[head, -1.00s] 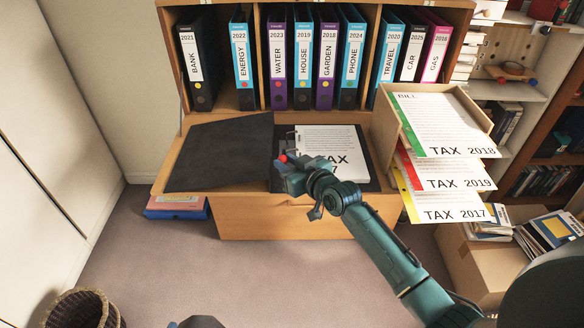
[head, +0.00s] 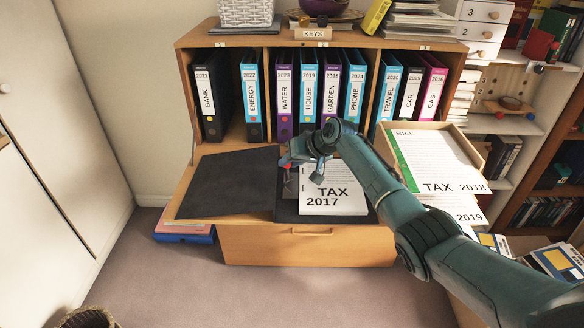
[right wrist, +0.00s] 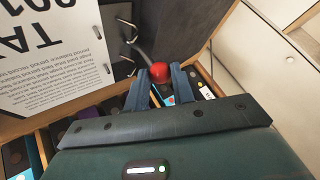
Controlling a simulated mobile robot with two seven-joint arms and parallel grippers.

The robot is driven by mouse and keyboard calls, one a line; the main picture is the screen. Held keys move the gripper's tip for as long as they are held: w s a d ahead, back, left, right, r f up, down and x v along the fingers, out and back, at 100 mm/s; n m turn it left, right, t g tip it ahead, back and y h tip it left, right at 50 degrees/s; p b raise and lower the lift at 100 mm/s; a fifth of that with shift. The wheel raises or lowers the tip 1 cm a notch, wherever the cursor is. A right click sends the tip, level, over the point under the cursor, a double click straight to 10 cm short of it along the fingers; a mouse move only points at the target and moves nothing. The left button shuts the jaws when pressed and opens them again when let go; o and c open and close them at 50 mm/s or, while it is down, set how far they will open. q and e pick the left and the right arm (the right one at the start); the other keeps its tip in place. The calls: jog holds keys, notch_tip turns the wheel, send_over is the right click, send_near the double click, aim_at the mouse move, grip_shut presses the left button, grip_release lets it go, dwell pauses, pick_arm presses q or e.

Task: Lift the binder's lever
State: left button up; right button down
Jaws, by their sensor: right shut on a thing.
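The black binder lies open on the fold-down desk, its cover (head: 228,185) flat at the left. A white paper stack marked TAX 2017 (head: 335,203) lies on its right half; it also shows upside down in the right wrist view (right wrist: 50,60). My right gripper (head: 293,162) is above the binder's middle, left of the stack. In the right wrist view, its fingers (right wrist: 160,80) are shut on the lever's red knob (right wrist: 158,69). The metal lever arm (right wrist: 143,52) and rings (right wrist: 128,66) show beside it. In the head view my gripper hides the knob. My left gripper is out of view.
Upright labelled binders (head: 307,95) fill the shelf behind. A wooden tray with papers marked TAX 2018 (head: 440,165) stands at the right, close to my right arm. White cabinet doors (head: 55,130) are at the left.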

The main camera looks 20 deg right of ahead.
jog(key=shift+w+r+g, duration=0.1)
jog(key=shift+w+g, duration=0.15)
jog(key=shift+g, duration=0.05)
jog(key=c, duration=1.5)
grip_release()
jog(key=shift+o, duration=0.2)
jog(key=v, duration=1.3)
jog(key=shift+s, duration=0.1)
